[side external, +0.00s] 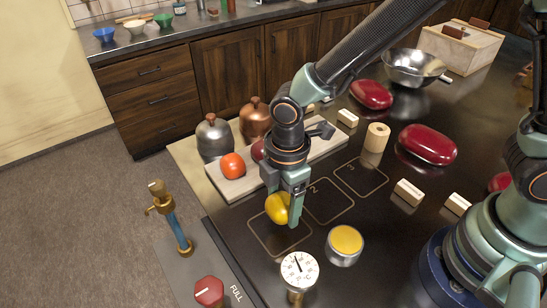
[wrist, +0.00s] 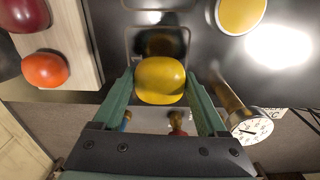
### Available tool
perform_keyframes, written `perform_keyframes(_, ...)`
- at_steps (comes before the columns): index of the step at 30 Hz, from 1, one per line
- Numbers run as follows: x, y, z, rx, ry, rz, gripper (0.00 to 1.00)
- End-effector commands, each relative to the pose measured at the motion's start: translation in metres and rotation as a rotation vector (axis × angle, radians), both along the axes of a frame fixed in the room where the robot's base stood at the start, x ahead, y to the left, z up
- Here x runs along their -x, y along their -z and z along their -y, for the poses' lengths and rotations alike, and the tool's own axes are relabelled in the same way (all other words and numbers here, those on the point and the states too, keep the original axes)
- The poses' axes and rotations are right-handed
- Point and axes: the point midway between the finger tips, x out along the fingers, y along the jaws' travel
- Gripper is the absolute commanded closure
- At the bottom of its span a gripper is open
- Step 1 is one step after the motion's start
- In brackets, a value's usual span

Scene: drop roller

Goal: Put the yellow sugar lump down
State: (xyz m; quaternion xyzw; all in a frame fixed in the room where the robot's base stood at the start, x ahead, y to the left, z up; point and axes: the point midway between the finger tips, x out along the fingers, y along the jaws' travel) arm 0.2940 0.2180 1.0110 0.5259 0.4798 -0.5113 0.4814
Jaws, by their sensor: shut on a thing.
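The yellow sugar lump (side external: 277,208) is a smooth rounded yellow piece. My gripper (side external: 284,210) is shut on it, with a green finger on either side. In the wrist view the lump (wrist: 160,80) sits between the two fingertips (wrist: 160,88). It is over the outlined square (side external: 265,245) nearest the front of the dark counter, beside the square marked 2 (side external: 328,203). A dark reflection shows behind it in the wrist view. I cannot tell whether its underside touches the counter. The fingers hide part of it in the side view.
A yellow-topped tin (side external: 344,243) and a dial gauge (side external: 299,271) stand close by at the front. A board (side external: 236,187) with a tomato (side external: 232,165) lies behind. Squares 2 and 3 (side external: 361,178) are empty. Dark red rounded pieces (side external: 427,144) lie to the right.

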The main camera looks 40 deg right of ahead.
Motion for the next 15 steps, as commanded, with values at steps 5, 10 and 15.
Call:
perform_keyframes(5, 0.0, 0.016, 0.0, 0.0, 0.0, -0.001, 0.86)
perform_keyframes(10, 0.0, 0.034, 0.0, 0.002, 0.0, -0.002, 0.86)
perform_keyframes(15, 0.0, 0.052, 0.0, 0.001, 0.0, -0.001, 0.86)
